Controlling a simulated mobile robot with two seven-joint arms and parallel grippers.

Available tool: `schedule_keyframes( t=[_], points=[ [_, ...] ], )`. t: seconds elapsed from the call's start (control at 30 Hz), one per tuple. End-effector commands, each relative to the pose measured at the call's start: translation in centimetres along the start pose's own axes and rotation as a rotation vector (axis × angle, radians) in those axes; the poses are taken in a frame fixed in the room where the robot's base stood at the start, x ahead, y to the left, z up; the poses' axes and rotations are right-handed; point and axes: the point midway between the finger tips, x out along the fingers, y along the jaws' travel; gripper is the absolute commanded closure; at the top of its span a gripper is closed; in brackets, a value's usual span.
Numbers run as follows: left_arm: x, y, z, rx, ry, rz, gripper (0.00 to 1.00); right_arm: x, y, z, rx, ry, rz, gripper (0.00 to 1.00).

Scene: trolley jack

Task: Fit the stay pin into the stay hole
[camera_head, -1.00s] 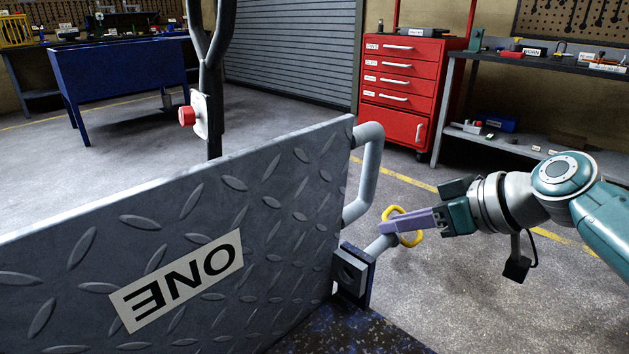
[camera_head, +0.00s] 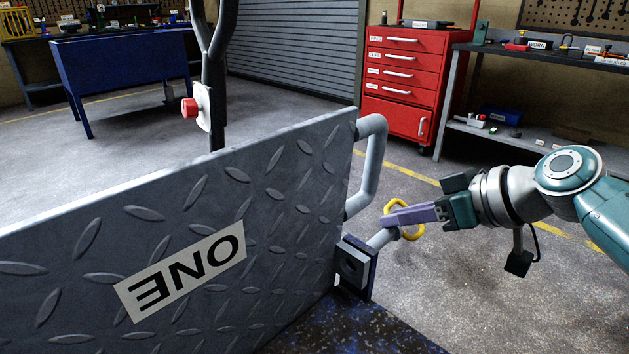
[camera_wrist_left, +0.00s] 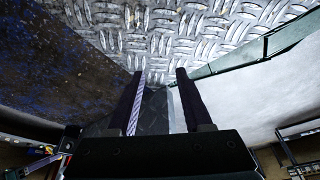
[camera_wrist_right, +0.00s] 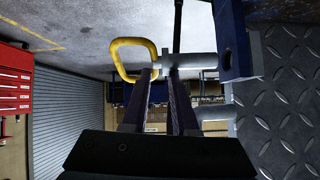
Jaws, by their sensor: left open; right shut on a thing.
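The stay pin (camera_head: 382,239) is a grey round bar with a yellow ring handle (camera_head: 416,229). My right gripper (camera_head: 392,219) is shut on it near the ring. In the right wrist view the pin (camera_wrist_right: 196,62) runs sideways from the fingers to a dark blue block (camera_wrist_right: 235,40). The block (camera_head: 355,268) is at the lower right corner of the tread plate, and the pin's far end meets its side.
The large tread plate (camera_head: 285,215) marked "ONE" stands upright across the front, with a grey handle (camera_head: 374,165) on its right edge. A speckled dark blue surface (camera_head: 355,325) lies below. Open floor (camera_head: 480,290) is at right; a red drawer cabinet (camera_head: 405,85) stands behind.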

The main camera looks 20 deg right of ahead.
Motion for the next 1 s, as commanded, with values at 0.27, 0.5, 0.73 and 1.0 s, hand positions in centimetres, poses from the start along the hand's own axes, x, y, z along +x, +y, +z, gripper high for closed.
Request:
schedule_keyframes(
  t=[0.27, 0.5, 0.73, 1.0],
  points=[
    [0.04, 0.03, -0.01, -0.001, 0.001, 0.001, 0.50, 0.02, 0.00, -0.11, 0.000, 0.002, 0.000, 1.00],
    [0.11, 0.00, 0.02, 0.000, 0.001, 0.000, 0.50, 0.01, 0.03, -0.05, -0.001, 0.002, 0.001, 1.00],
    [0.06, -0.15, 0.03, 0.006, 0.000, -0.005, 0.50, 0.00, -0.05, -0.11, 0.000, 0.003, 0.000, 1.00],
    [-0.38, -0.24, -0.09, 0.009, -0.001, -0.007, 0.50, -0.03, -0.65, -0.04, 0.000, 0.001, -0.001, 1.00]
  ],
)
